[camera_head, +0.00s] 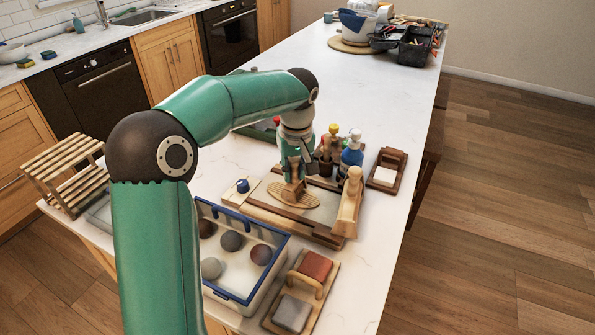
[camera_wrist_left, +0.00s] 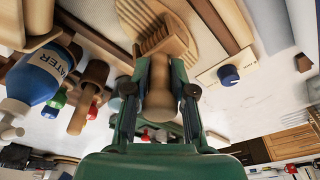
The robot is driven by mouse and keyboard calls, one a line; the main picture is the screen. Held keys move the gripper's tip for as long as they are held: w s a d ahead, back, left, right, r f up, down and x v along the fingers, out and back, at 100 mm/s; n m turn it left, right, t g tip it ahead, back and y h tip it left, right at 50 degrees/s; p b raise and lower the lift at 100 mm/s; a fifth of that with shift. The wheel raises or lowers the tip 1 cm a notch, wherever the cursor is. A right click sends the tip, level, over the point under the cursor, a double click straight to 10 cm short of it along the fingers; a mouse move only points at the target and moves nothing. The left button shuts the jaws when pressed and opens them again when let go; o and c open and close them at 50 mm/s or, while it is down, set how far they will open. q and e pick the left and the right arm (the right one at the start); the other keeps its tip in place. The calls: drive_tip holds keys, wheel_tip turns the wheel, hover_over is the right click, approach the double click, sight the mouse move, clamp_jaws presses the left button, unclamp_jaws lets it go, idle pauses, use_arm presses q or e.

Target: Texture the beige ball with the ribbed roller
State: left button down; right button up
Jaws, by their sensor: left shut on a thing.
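My left gripper (camera_head: 297,158) is over the wooden work board (camera_head: 262,212). In the left wrist view, the gripper (camera_wrist_left: 160,95) is shut on the wooden handle of the ribbed roller (camera_wrist_left: 158,38), whose grooved head points away from the wrist. In the head view the roller (camera_head: 293,189) is low over a flat beige oval (camera_head: 312,202) with parallel ridges, apparently the beige clay. The oval also shows in the left wrist view (camera_wrist_left: 205,35). The roller's head overlaps it; I cannot tell whether they touch. No round beige ball is visible. My right gripper is not in view.
A blue-rimmed crate (camera_head: 235,297) with several clay balls stands in front. A blue water bottle (camera_head: 351,157) and colour-topped tools (camera_head: 333,137) stand close behind the gripper. A wooden tool (camera_head: 348,203) stands at the board's right. The far counter's middle is clear.

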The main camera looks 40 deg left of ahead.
use_arm(q)
drive_tip(key=shift+a, duration=0.15)
drive_tip(key=shift+s+a, duration=0.15)
drive_tip(key=shift+a, duration=0.5)
drive_tip(key=shift+s+a+f, duration=0.1)
drive_tip(key=shift+a, duration=0.15)
drive_tip(key=shift+d, duration=0.15)
idle(0.6)
drive_tip(key=shift+d, duration=0.5)
drive_tip(key=shift+w+d, duration=0.15)
drive_tip(key=shift+w, duration=0.05)
drive_tip(key=shift+w+d, duration=0.1)
drive_tip(key=shift+d, duration=0.3)
